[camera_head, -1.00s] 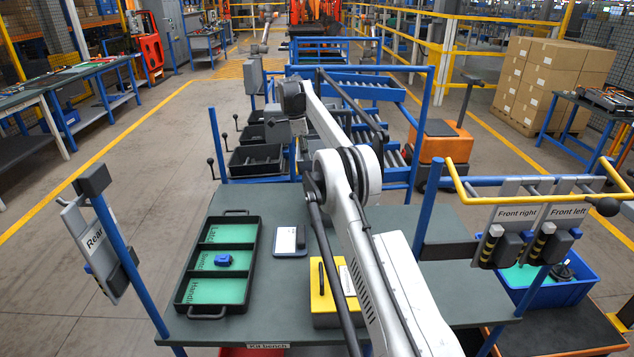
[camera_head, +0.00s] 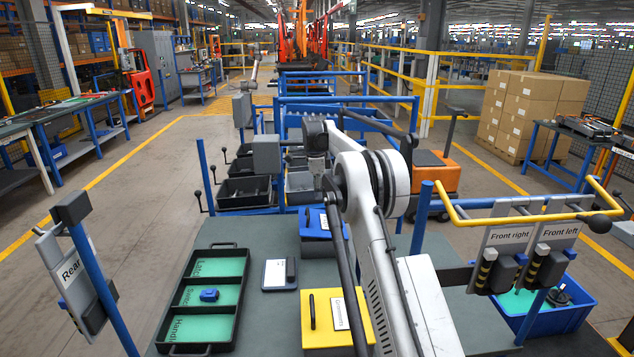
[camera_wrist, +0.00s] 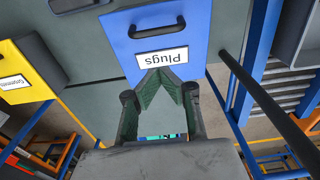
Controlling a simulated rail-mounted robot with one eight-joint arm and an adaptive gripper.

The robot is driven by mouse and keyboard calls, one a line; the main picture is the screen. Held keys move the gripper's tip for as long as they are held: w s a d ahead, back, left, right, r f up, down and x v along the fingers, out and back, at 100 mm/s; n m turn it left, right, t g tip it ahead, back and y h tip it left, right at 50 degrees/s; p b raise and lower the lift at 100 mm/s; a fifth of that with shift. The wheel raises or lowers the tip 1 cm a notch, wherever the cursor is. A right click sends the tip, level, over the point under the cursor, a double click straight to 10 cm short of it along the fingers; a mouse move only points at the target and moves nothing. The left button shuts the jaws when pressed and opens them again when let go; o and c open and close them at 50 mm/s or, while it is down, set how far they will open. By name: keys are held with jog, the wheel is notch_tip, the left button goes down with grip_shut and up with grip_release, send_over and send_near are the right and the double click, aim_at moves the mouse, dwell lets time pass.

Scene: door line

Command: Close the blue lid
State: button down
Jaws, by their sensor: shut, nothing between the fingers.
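The blue lid (camera_head: 314,222) with a dark handle lies over a grey box on the green-grey bench, partly behind my arm. In the wrist view the blue lid (camera_wrist: 196,42) fills the upper middle, with a dark handle and a white "Plugs" label. It looks roughly flat; I cannot tell whether any gap is left under it. My gripper (camera_wrist: 164,77) is shut and empty, its green-padded fingertips meeting beside the label edge of the lid. I cannot tell if they touch it. In the head view my gripper is mostly hidden by my arm.
A yellow-lidded box (camera_head: 322,335) stands nearer on the bench, also in the wrist view (camera_wrist: 22,75). A black tray (camera_head: 176,325) with green compartments and a white tablet-like item (camera_head: 275,277) are left. A blue post (camera_head: 421,215) and yellow rail stand right.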

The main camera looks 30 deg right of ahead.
send_over(311, 221)
jog(key=shift+f+p, duration=0.4)
jog(key=shift+f, duration=2.1)
jog(key=f+b, duration=0.1)
jog(key=a+b, duration=0.1)
jog(key=f, duration=0.1)
jog(key=shift+w+a+f+b, duration=0.15)
jog(key=shift+w+f+b, duration=0.15)
jog(key=shift+f+b, duration=0.1)
jog(key=shift+r, duration=0.2)
